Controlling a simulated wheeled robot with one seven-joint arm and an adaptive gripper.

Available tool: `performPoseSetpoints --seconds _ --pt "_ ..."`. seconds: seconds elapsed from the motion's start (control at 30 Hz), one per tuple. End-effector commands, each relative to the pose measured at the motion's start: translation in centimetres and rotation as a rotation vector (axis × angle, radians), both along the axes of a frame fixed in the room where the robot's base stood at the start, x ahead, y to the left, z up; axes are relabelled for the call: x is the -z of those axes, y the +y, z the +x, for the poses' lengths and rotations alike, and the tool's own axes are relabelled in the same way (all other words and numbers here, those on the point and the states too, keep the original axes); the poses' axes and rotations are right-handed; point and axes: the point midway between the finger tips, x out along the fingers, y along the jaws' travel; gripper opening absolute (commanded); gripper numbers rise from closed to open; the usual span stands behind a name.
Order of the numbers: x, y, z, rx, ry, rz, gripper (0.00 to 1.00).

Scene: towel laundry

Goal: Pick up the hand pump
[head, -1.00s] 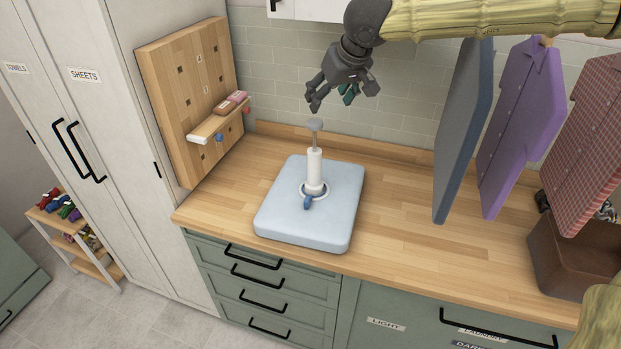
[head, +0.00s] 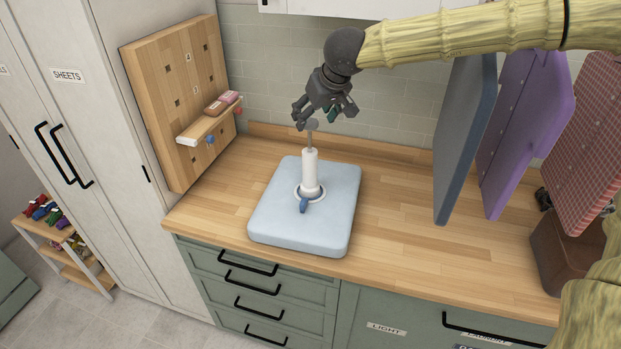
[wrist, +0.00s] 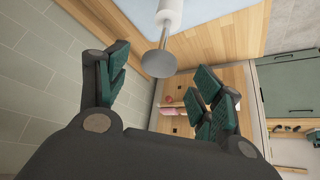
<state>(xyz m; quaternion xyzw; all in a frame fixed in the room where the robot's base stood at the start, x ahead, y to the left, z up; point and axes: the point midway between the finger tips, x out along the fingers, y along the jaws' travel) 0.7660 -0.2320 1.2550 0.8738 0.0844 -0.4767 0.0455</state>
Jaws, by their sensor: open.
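The hand pump (head: 310,172) stands upright on a light blue cushion-like block (head: 262,222) on the wooden counter. It has a white cylinder, a thin rod with a round grey knob on top, and a blue part at its base. My gripper (head: 320,120) is open and empty, above the pump close to the knob. In the wrist view, the knob of the pump (wrist: 159,63) shows just beyond and between the open fingers (wrist: 160,85). The fingers appear apart from the knob.
A wooden pegboard (head: 180,95) with a small shelf (head: 208,122) stands at the counter's left. The counter (head: 400,220) between block and box is clear. A tiled wall (head: 270,85) lies behind.

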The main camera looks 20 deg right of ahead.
Motion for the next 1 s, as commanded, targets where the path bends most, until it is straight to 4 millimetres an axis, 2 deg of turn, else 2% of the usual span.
performPoseSetpoints --seconds 0.5,0.87,0.9,1.0 --pt "3.7 0.2 2.4 0.001 0.002 0.0 0.66" --pt "4.3 0.2 2.7 0.001 0.001 0.0 0.66" --pt "4.3 0.2 2.7 0.001 0.001 0.0 0.65" --pt "4.3 0.2 2.7 0.001 0.001 0.0 0.46"
